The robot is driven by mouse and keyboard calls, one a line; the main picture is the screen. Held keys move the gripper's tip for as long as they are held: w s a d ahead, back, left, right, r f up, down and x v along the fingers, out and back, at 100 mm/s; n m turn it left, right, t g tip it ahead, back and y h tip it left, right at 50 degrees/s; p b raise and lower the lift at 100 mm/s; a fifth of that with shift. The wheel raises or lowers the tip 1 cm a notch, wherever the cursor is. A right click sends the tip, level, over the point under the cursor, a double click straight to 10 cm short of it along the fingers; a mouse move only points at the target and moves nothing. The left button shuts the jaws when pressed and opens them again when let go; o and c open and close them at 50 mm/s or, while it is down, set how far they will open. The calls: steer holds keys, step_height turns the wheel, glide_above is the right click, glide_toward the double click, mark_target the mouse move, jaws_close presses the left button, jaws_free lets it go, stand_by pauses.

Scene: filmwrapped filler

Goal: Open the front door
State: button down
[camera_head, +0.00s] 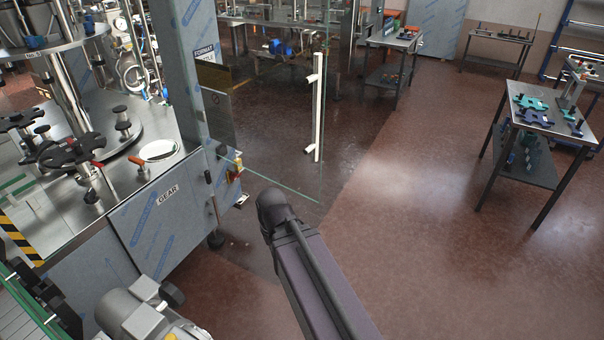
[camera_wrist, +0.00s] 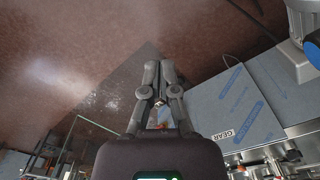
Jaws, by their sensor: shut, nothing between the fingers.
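The front door is a clear glass panel (camera_head: 275,150) with a white vertical bar handle (camera_head: 317,110). In the head view its lower edge slants out from the machine post over the floor, so the door stands at an angle to the machine front. My gripper (camera_wrist: 159,68) shows in the wrist view with its two dark fingers together and nothing between them. It is apart from the handle. In the head view only my dark arm shows at bottom centre, below the door's lower corner; the fingers cannot be made out there.
The machine cabinet (camera_head: 145,225), marked GEAR, stands at left under a steel post (camera_head: 184,75). A yellow-red switch (camera_head: 234,168) sits at its corner. A small table with parts (camera_head: 545,120) stands at right. Open reddish floor (camera_head: 420,200) lies between.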

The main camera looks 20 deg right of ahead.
steer(key=shift+s+a, duration=0.15)
steer(key=w+d+r+n+t+h+p, duration=0.1)
steer(key=w+d+r+n+h, duration=0.1)
steer(key=w+n, duration=0.5)
steer(key=w+d+r+n+t+h+p, duration=0.1)
steer(key=w+d+r+n+t+h, duration=0.1)
steer(key=w+d+n, duration=0.5)
steer(key=w+d+r+n+t+h+p, duration=0.1)
steer(key=w+d+r+n+t+h, duration=0.1)
steer(key=w+n, duration=0.5)
steer(key=shift+d+r+n+h+p, duration=0.35)
steer(key=shift+d+r+n+h, duration=0.35)
steer(key=shift+d+r+n, duration=0.8)
steer(key=shift+w+a+n, duration=0.1)
steer(key=shift+a+n, duration=0.1)
steer(key=shift+n, duration=0.2)
